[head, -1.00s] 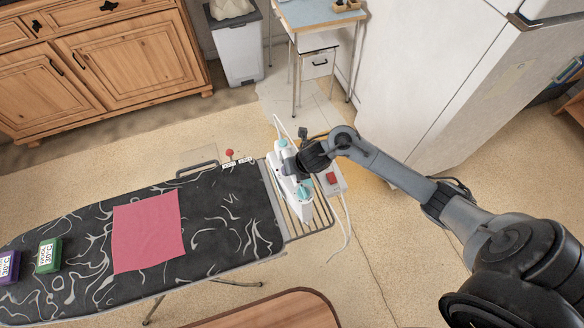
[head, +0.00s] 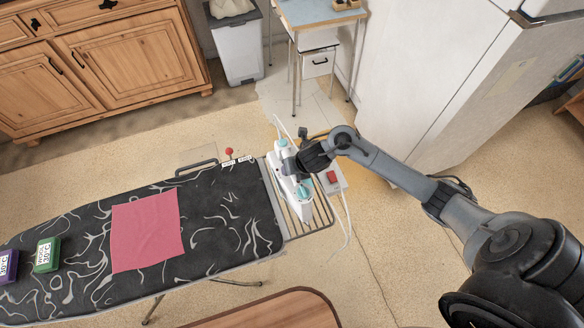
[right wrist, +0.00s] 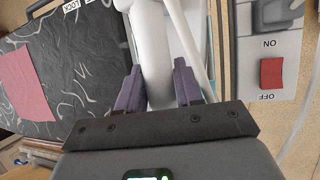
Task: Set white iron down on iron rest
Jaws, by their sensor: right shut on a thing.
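The white iron (head: 284,167) with teal parts is at the right end of the ironing board, over the wire iron rest (head: 322,214). My right gripper (head: 295,165) is shut on the iron's handle. In the right wrist view the two purple-grey fingers of the gripper (right wrist: 158,88) stand on either side of the white handle (right wrist: 154,60). The iron appears to lie on the rest's bars; whether its sole touches them everywhere is hidden. My left gripper is not in view.
The patterned ironing board (head: 220,210) carries a pink cloth (head: 146,230) and a green box (head: 47,255). A socket box with a red switch (head: 332,177) sits right of the iron, and a white cord (head: 348,225) hangs there. A wooden chair or table edge (head: 275,310) is in front.

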